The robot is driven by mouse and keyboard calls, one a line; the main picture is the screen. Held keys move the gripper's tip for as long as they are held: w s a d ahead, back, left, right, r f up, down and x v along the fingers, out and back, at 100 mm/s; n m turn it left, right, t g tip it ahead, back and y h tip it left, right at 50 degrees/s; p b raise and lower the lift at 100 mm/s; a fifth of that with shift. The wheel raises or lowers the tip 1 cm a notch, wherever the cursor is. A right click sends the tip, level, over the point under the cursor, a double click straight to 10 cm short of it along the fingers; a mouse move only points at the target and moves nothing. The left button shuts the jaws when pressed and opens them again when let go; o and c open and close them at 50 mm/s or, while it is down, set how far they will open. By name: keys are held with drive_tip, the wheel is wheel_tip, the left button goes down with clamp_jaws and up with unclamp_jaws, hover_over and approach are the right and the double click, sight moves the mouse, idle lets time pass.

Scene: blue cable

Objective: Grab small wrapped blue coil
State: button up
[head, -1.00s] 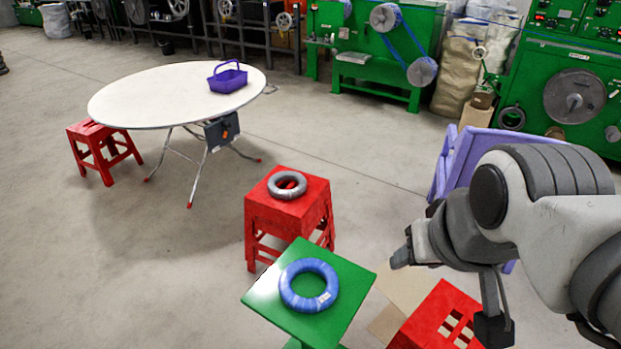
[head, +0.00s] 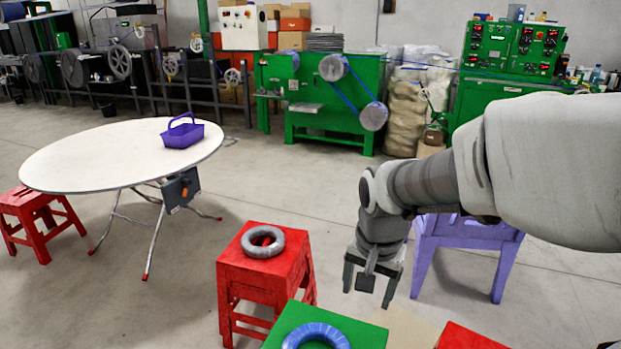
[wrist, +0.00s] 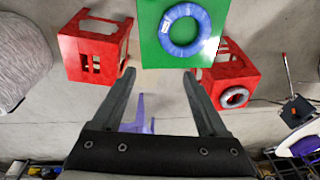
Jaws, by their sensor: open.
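The wrapped blue coil (head: 316,336) lies flat on the green stool (head: 362,334) at the bottom of the head view, cut off by the frame edge. In the wrist view the whole blue coil (wrist: 185,29) shows on the green top (wrist: 150,47), with a small white label on it. My gripper (head: 370,288) is above the floor, behind and right of the green stool in the head view. In the wrist view my gripper (wrist: 160,76) is open, with nothing between its fingers, and the coil is beyond the fingertips, apart from them.
A grey coil (head: 263,242) lies on a red stool (head: 262,275) beside the green one. Another red stool (head: 466,338) is at the bottom right. A purple chair (head: 465,232) stands behind my arm. A round white table (head: 95,160) holds a purple basket (head: 182,134).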

drive_tip(key=w+a+f+m+b, duration=0.1)
drive_tip(key=f+b, duration=0.1)
drive_tip(key=f, duration=0.7)
drive_tip(key=w+a+f+m+g+b, duration=0.1)
drive_tip(key=w+f+b, duration=0.1)
drive_tip(key=f, duration=0.7)
drive_tip(key=w+a+f+m+g+b, duration=0.1)
drive_tip(key=w+f+b, duration=0.1)
drive_tip(key=f, duration=0.7)
drive_tip(key=shift+w+a+f+b, duration=0.15)
drive_tip(key=shift+a+b, duration=0.05)
drive_tip(key=shift+b, duration=0.65)
drive_tip(key=shift+s+d+f+b, duration=0.15)
drive_tip(key=shift+f+b, duration=0.25)
drive_tip(key=shift+f, duration=0.65)
drive_tip(key=shift+s+a+f+b, duration=0.15)
drive_tip(key=shift+f+b, duration=0.25)
drive_tip(key=shift+f, duration=0.65)
drive_tip(key=shift+s+d+f+b, duration=0.15)
drive_tip(key=shift+f+b, duration=0.25)
drive_tip(key=shift+f, duration=0.65)
drive_tip(key=shift+r, duration=0.1)
clamp_jaws()
